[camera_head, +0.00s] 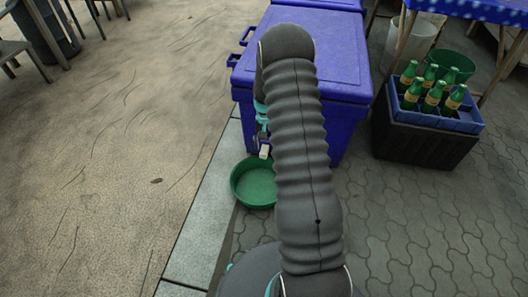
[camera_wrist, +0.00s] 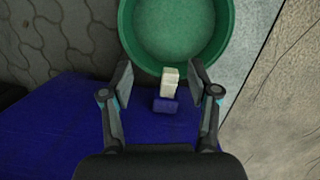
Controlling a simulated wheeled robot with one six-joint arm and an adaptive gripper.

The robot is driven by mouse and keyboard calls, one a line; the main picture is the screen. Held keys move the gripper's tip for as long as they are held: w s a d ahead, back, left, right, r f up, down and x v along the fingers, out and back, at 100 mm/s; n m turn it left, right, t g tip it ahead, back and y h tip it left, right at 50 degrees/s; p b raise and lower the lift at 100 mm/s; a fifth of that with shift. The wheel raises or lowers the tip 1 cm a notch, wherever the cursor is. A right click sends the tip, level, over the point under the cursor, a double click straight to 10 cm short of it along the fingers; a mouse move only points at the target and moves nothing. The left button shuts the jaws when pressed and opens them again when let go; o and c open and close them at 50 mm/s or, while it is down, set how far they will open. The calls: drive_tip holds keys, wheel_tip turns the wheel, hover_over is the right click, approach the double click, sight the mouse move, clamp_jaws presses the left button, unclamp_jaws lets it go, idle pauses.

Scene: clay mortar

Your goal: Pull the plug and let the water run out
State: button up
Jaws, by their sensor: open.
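The plug (camera_wrist: 169,78) is a small cream block in a short blue spout (camera_wrist: 165,105) on the side of the blue cooler box (camera_wrist: 60,135). In the head view the plug (camera_head: 264,151) shows at the left side of the cooler (camera_head: 345,60). My gripper (camera_wrist: 161,77) is open, with one finger on each side of the plug and a gap to both. In the head view my arm hides most of the gripper (camera_head: 262,128). A green basin (camera_wrist: 175,30) stands on the ground below the spout; its visible inside looks empty.
A blue crate of green bottles (camera_head: 437,116) sits on a dark box (camera_head: 420,140) at the right. Behind it are a white bucket (camera_head: 416,40) and a green bucket (camera_head: 452,64). A pale kerb (camera_head: 205,215) runs left of the basin (camera_head: 250,186).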

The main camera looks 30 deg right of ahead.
sight(264, 151)
drive_tip(key=w+d+f+m+t, duration=0.2)
drive_tip(key=w+d, duration=0.1)
drive_tip(key=w, duration=0.5)
drive_tip(key=shift+h, duration=0.3)
wheel_tip(264, 151, down, 13)
drive_tip(key=shift+d+r, duration=0.1)
drive_tip(key=shift+r, duration=0.05)
clamp_jaws()
